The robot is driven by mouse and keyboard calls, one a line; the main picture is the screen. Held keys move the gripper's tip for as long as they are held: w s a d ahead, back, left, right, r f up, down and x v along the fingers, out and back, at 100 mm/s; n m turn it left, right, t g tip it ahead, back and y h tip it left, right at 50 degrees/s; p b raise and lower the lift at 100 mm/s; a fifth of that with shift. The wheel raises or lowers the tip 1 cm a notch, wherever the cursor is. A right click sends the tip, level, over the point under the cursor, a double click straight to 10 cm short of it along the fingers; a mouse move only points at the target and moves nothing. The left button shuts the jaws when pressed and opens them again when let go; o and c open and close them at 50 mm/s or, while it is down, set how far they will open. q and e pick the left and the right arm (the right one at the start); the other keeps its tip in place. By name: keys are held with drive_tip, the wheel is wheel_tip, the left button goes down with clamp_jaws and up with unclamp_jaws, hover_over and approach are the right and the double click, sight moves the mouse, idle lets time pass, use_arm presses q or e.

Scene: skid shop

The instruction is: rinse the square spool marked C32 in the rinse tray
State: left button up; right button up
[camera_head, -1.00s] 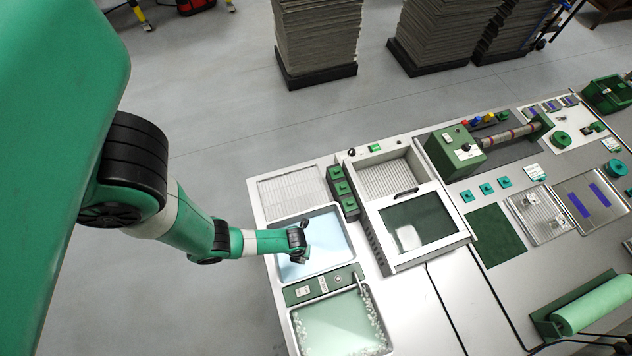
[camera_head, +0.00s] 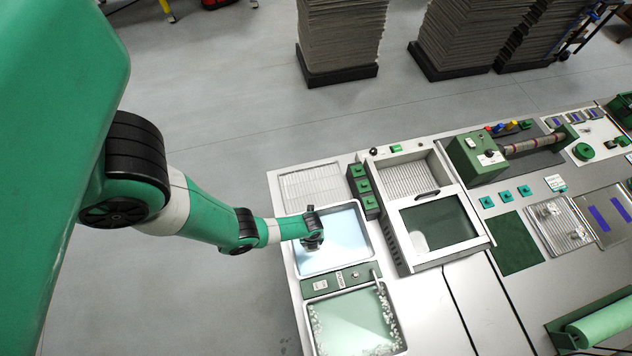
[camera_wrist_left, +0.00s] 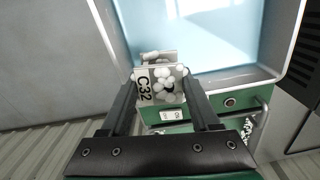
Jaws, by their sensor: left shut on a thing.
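The square spool marked C32 (camera_wrist_left: 160,86) is between the fingers of my left gripper (camera_wrist_left: 162,98) in the left wrist view. The gripper is shut on it. White rounded blobs like foam cling to the spool's face. In the head view my left gripper (camera_head: 312,240) is over the tray of pale blue liquid (camera_head: 345,222); the spool cannot be made out there. This blue tray also shows in the left wrist view (camera_wrist_left: 200,35). Whether the spool touches the liquid cannot be told. My right gripper is not in view.
A green control panel (camera_head: 342,281) separates the blue tray from a greenish tray (camera_head: 350,322) with white foam along its edges. A ribbed drainboard (camera_head: 310,187) lies behind the blue tray. A green button block (camera_head: 364,190) and a windowed cabinet (camera_head: 440,222) stand to the right.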

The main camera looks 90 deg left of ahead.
use_arm(q)
drive_tip(key=w+a+r+n, duration=0.1)
drive_tip(key=w+a+r, duration=0.1)
drive_tip(key=w+a, duration=0.15)
wheel_tip(320, 180, down, 17)
drive_tip(key=b, duration=1.6)
drive_tip(key=shift+r, duration=0.2)
drive_tip(key=shift+f+b, duration=0.3)
drive_tip(key=shift+b, duration=0.05)
drive_tip(key=shift+w+a+r, duration=0.1)
drive_tip(key=shift+w, duration=0.7)
